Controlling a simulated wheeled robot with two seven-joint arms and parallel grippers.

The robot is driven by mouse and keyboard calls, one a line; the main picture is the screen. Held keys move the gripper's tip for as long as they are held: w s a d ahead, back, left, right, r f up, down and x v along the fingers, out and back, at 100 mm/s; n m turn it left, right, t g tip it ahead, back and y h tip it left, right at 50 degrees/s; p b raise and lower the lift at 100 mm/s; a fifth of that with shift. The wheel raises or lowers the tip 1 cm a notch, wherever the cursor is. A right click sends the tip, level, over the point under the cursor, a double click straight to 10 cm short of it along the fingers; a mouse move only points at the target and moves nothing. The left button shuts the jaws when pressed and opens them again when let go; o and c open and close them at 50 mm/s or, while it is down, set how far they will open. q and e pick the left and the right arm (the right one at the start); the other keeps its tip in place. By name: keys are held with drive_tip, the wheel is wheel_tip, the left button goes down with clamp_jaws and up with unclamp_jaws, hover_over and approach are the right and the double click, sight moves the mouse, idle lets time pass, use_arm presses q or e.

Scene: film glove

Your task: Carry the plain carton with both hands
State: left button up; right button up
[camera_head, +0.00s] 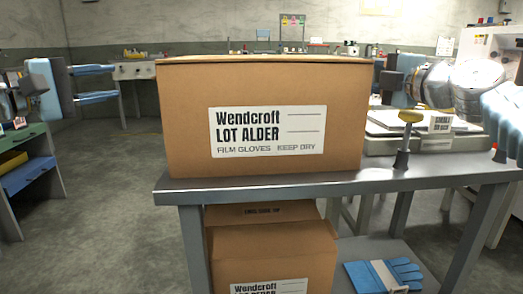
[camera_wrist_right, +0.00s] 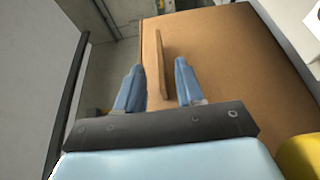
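A large brown carton (camera_head: 190,120) stands upright on the grey metal table (camera_head: 320,186). Its front has a white label reading "Wendcroft LOT ALDER, film gloves, keep dry". My left gripper (camera_head: 117,83) is open and empty, left of the carton and apart from it, fingers pointing right. My right gripper (camera_wrist_right: 158,65) has its blue fingers spread in the right wrist view. A thin brown upright strip on the carton's surface (camera_wrist_right: 230,70) shows between them, with gaps on both sides. In the head view the right gripper is partly hidden at the carton's right side.
Another labelled carton (camera_head: 270,250) sits on the shelf below. A blue glove (camera_head: 385,276) lies on that shelf. A yellow-topped post (camera_head: 405,135) and a scale-like device (camera_head: 440,122) stand right of the carton. A green and blue cabinet (camera_head: 28,165) is at left. Open floor lies at left.

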drive_tip(key=v, duration=0.9)
drive_tip(key=shift+s+d, duration=0.15)
drive_tip(key=shift+s, duration=0.2)
